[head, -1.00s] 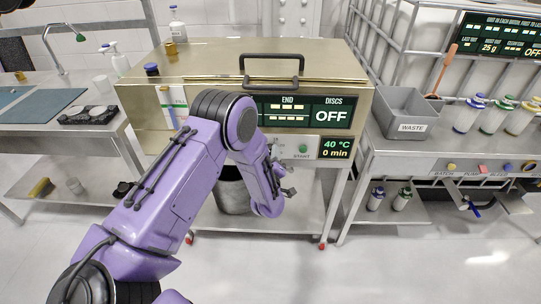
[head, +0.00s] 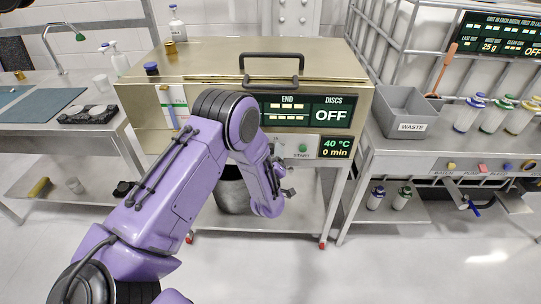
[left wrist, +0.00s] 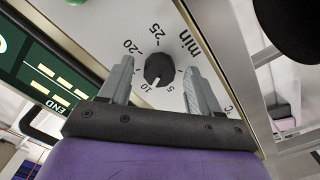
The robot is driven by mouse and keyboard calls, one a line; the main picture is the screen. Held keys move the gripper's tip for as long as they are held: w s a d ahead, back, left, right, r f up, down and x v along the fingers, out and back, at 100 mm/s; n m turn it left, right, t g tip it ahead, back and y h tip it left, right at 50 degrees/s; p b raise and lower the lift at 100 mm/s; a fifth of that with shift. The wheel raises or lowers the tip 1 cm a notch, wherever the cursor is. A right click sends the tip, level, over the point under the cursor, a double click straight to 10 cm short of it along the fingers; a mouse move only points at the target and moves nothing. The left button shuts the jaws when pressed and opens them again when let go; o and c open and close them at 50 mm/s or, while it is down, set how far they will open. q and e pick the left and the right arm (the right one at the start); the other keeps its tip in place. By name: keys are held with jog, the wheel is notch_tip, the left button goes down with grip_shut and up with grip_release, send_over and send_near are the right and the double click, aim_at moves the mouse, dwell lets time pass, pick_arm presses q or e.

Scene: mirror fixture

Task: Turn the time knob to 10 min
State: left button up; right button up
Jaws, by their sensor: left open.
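The time knob (left wrist: 158,70) is round and black, on the pale panel in the left wrist view. Numbers and "min" are printed around it. A small pale mark shows on its lower side, near the 10; I cannot tell its exact setting. My left gripper (left wrist: 158,88) is open, with one grey finger on each side of the knob and apparent gaps to it. In the head view my left gripper (head: 286,182) is in front of the panel and my arm hides the knob. The display (head: 335,147) reads 40 °C and 0 min. My right gripper is not in view.
The knob is on a gold cabinet (head: 215,62) with a black top handle (head: 271,80). A green start button (head: 303,147) is beside the display. A metal bucket (head: 232,192) stands on the shelf below. A grey waste bin (head: 405,108) is on the right bench.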

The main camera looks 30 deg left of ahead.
pick_arm(q)
jog(key=b+v, duration=0.1)
jog(key=v, duration=0.9)
jog(key=shift+s+d, duration=0.15)
jog(key=shift+d, duration=0.05)
